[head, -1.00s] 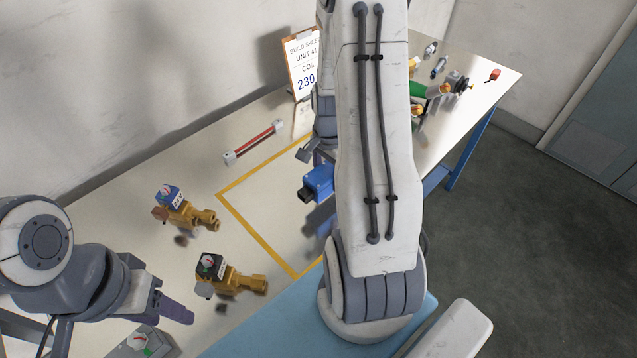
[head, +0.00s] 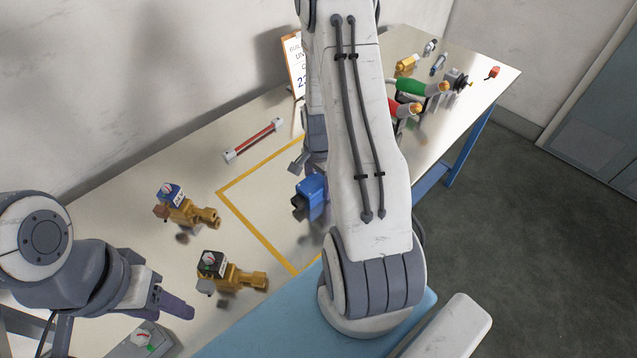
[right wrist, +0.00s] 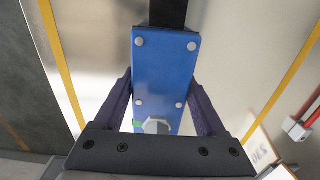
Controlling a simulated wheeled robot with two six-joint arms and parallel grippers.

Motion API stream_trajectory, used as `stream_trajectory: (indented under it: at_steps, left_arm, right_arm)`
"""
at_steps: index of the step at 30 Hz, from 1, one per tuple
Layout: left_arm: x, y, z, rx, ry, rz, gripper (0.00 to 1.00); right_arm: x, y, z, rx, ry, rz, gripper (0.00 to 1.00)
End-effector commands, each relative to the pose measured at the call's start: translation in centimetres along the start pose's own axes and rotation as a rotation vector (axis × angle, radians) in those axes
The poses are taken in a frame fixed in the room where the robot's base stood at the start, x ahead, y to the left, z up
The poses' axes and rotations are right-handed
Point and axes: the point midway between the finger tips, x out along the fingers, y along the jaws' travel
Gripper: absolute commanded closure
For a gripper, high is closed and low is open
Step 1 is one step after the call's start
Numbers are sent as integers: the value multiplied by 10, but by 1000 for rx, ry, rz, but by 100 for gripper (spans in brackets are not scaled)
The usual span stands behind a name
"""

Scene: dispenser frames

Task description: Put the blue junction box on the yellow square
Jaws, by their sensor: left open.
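The blue junction box (head: 312,197) is in the head view, over the yellow square (head: 255,232), a taped outline on the table. My right gripper (right wrist: 165,85) is shut on the box (right wrist: 165,65), with a dark finger against each side in the right wrist view. Yellow tape lines show on both sides of the box there. In the head view my right arm hides much of the gripper and the square's right part; I cannot tell whether the box touches the table. My left gripper (head: 172,300) is open and empty at the lower left.
Two brass valves, one with a blue top (head: 185,207) and one with a black top (head: 230,273), stand left of the square. A red-and-white bar (head: 254,141) lies behind it. A build-sheet board (head: 293,65) stands at the back. Several parts lie at the far right.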

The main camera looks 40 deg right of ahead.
Motion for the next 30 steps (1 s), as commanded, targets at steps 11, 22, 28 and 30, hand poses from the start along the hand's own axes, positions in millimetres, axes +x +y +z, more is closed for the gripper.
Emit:
stream_trajectory:
  at_steps: [11,22,28,30]
  left_arm:
    - [-1,0,0,0,0,0,50]
    - [5,0,0,0,0,0,50]
    - [8,-1,0,0,0,0,50]
    - [9,-1,0,0,0,0,50]
  right_arm:
    - [-2,0,0,0,0,0,2]
    - [-53,-1,-1,0,4,-6,2]
    - [-95,-1,-1,0,4,-6,2]
    - [-106,-1,-1,0,3,-5,2]
